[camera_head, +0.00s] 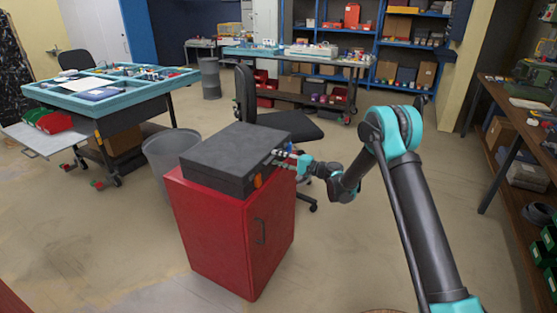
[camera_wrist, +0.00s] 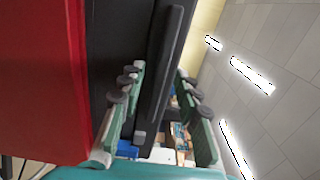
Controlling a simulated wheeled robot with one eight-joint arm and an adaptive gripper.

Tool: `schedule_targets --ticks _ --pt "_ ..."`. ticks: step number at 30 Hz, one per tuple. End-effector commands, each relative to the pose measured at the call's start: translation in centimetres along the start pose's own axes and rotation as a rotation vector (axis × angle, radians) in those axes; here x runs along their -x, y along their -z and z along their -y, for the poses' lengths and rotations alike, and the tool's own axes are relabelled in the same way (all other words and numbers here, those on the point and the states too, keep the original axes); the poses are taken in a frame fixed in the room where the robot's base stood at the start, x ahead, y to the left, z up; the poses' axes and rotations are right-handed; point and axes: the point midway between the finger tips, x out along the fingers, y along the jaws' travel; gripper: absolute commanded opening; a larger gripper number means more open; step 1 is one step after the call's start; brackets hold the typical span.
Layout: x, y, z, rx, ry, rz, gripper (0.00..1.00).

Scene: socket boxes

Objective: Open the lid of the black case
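The black case (camera_head: 232,158) lies flat on a red cabinet, with its lid (camera_head: 240,143) down. A small orange patch (camera_head: 257,181) shows on its right-hand side. My gripper (camera_head: 288,156) is at the upper part of that side, near the far corner. In the wrist view, my gripper (camera_wrist: 160,75) is open, with its green-padded fingers on either side of a long dark bar (camera_wrist: 162,70). The bar looks like part of the case, the lid's edge or a handle; I cannot tell which. Gaps show between the bar and both fingers. The case's far side is hidden.
The red cabinet (camera_head: 214,235) stands on open floor, with a grey bin (camera_head: 170,150) to its left. An office chair (camera_head: 285,122) is close behind my gripper. A worktable (camera_head: 110,90) is at the left and shelving (camera_head: 515,150) at the right. Floor in front is clear.

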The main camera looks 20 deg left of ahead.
Motion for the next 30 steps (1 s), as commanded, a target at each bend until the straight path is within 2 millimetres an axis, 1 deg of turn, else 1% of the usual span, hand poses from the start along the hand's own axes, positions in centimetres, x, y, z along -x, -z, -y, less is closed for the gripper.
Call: schedule_targets --ticks 7,8,15,30 --pt "-0.07 0.00 0.00 0.000 0.000 0.000 0.33" --pt "-0.07 -0.01 0.00 0.000 0.000 0.000 0.30" --pt "-0.06 -0.01 0.00 0.000 0.000 0.000 0.01" --pt "-0.03 -0.02 0.23 0.000 -0.005 0.000 0.00"
